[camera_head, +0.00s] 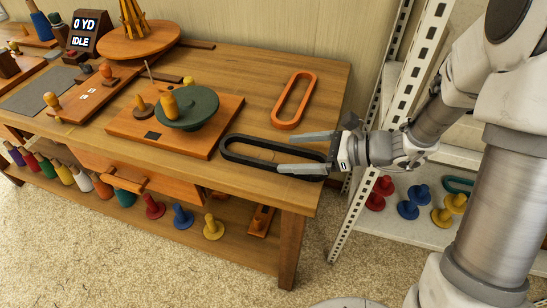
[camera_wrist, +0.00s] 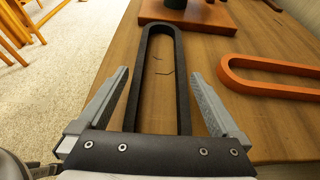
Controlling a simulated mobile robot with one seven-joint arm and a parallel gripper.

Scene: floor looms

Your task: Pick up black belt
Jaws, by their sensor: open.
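The black belt (camera_head: 255,144) is a long closed loop lying flat on the wooden table near its front right corner. In the wrist view the black belt (camera_wrist: 183,85) runs away from me between my fingers, its far rounded end near the board. My gripper (camera_head: 290,152) is open, with its two grey fingers spread over the near end of the belt. In the wrist view my gripper (camera_wrist: 158,85) has one finger on each side of the loop, with gaps to it. The belt's near end is hidden behind the gripper body.
An orange belt (camera_head: 294,100) lies to the right of the black one, also in the wrist view (camera_wrist: 275,90). A wooden board (camera_head: 130,125) with a green disc (camera_head: 195,112) stands to the left. A white metal shelf (camera_head: 425,215) stands beside the table.

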